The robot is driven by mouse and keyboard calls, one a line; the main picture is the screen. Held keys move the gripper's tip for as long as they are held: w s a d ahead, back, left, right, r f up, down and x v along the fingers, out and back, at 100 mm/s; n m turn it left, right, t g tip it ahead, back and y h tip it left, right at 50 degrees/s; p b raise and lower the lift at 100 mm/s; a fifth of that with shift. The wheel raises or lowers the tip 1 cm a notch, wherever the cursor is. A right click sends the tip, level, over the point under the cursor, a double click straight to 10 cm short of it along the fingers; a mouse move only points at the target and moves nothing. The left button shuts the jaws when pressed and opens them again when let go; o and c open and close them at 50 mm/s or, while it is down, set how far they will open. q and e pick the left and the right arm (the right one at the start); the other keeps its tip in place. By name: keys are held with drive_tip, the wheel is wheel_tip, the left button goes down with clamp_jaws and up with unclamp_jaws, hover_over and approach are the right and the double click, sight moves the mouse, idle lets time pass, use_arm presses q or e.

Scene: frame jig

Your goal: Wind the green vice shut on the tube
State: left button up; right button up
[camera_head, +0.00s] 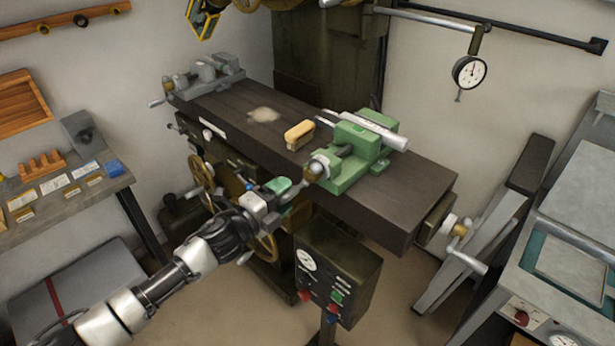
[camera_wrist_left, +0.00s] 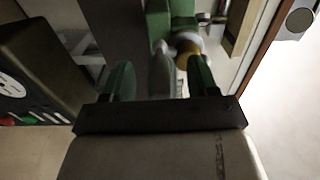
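The green vice (camera_head: 343,175) stands on the right half of the dark machine table. A pale grey tube (camera_head: 381,131) lies across it behind the near green jaw; whether the jaws touch the tube I cannot tell. The vice's round hub (camera_head: 319,166) and crank face my left arm. My left gripper (camera_head: 291,188) is at the crank, just left of and below the hub. In the left wrist view, its green fingers (camera_wrist_left: 160,80) are apart, with a grey crank part (camera_wrist_left: 163,70) between them and gaps showing. A brass-coloured piece (camera_wrist_left: 187,52) shows beyond. My right gripper is not in view.
A wooden-backed brush or block (camera_head: 299,134) lies on the table (camera_head: 240,125) left of the vice. A grey vice (camera_head: 205,76) stands at the far left end. A control box (camera_head: 338,262) stands below the table, and a dial gauge (camera_head: 469,72) hangs above right.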

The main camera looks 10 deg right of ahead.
use_arm(q)
drive_tip(key=shift+s+d, duration=0.1)
idle(0.3)
drive_tip(key=shift+s+a+p, duration=0.2)
drive_tip(key=shift+a+p, duration=0.1)
drive_tip(key=shift+a, duration=0.1)
drive_tip(key=p+v, duration=0.2)
drive_tip(key=v, duration=0.4)
drive_tip(key=shift+s+a, duration=0.25)
